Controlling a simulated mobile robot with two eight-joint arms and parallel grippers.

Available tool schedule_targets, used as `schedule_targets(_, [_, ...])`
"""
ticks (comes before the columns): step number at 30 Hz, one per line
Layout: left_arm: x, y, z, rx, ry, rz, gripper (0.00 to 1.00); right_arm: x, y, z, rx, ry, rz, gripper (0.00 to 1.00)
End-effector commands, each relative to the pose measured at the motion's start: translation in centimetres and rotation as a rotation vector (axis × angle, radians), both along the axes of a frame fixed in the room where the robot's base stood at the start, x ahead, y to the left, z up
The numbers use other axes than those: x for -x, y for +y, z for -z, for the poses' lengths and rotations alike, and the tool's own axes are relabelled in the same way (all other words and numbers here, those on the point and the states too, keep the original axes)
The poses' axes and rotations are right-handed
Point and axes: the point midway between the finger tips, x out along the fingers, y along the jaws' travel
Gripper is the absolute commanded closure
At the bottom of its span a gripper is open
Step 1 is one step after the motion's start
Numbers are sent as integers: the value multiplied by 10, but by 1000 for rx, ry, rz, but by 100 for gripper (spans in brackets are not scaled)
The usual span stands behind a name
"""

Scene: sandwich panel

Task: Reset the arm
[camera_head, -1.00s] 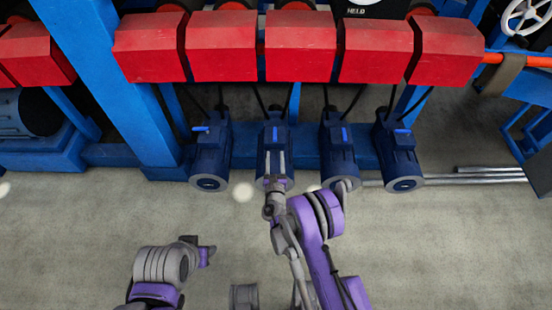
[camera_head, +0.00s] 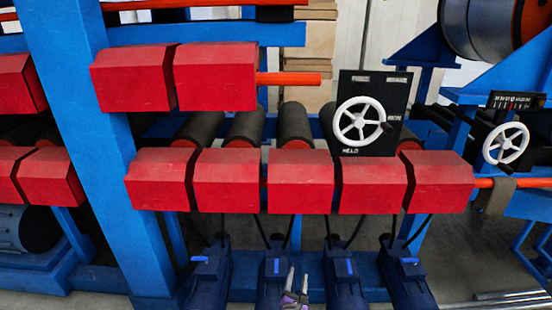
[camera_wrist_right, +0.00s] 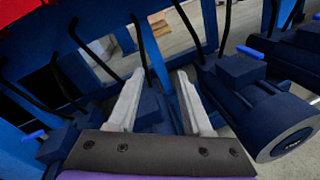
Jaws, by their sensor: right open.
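My right gripper (camera_head: 293,284) shows at the bottom edge of the head view, in front of a blue motor (camera_head: 270,272). Only its pale fingertips and a bit of purple arm are in the picture. In the right wrist view the two light grey fingers of the gripper (camera_wrist_right: 160,98) stand apart, and nothing is held between them. Dark blue motor housing lies behind and between the fingers; I cannot tell whether they touch it. My left gripper and arm are out of view.
Several blue motors, one at right (camera_head: 405,285), stand in a row under red blocks (camera_head: 300,180). A blue post (camera_head: 90,130) rises at left. A white handwheel (camera_head: 360,122) sits on a black panel. Black cables (camera_wrist_right: 185,25) hang close around the right gripper.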

Motion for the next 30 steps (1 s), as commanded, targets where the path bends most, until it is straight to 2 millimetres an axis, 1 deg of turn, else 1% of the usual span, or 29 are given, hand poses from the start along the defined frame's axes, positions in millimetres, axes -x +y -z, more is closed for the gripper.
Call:
schedule_targets(1, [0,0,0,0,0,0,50,4,-19,-20,-96,9,53,50])
schedule_targets(3, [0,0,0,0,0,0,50,11,-42,-41,-241,21,129,50])
schedule_targets(5, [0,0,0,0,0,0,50,21,-61,-57,-365,29,197,50])
schedule_targets(6, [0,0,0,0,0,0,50,29,-72,-67,-446,34,243,50])
schedule_targets(8, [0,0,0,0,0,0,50,43,-89,-80,-568,41,315,50])
schedule_targets(9, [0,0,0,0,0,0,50,54,-100,-88,-649,44,363,50])
schedule_targets(11, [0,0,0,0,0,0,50,73,-114,-98,-767,49,437,50])
schedule_targets(12, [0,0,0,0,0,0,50,86,-122,-104,-847,52,487,50])
schedule_targets(14, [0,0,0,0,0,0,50,108,-133,-111,-965,54,564,50])
schedule_targets(15, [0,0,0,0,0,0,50,123,-139,-115,-1042,57,616,50])
schedule_targets(17, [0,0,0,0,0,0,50,148,-146,-119,-1156,59,695,50])
schedule_targets(18, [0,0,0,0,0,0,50,165,-150,-121,-1232,60,750,50])
schedule_targets(19, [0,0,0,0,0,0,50,178,-152,-122,-1288,62,790,50])
schedule_targets(22, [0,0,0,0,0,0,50,224,-154,-124,-1472,64,930,50])
schedule_targets(23, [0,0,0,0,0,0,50,238,-154,-123,-1526,65,973,50])
schedule_targets(24, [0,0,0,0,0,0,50,256,-153,-123,-1597,66,1029,50])
schedule_targets(27, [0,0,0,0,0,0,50,297,-145,-119,-1756,70,1162,50])
schedule_targets(30, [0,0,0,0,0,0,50,331,-136,-115,-1885,76,1275,50])
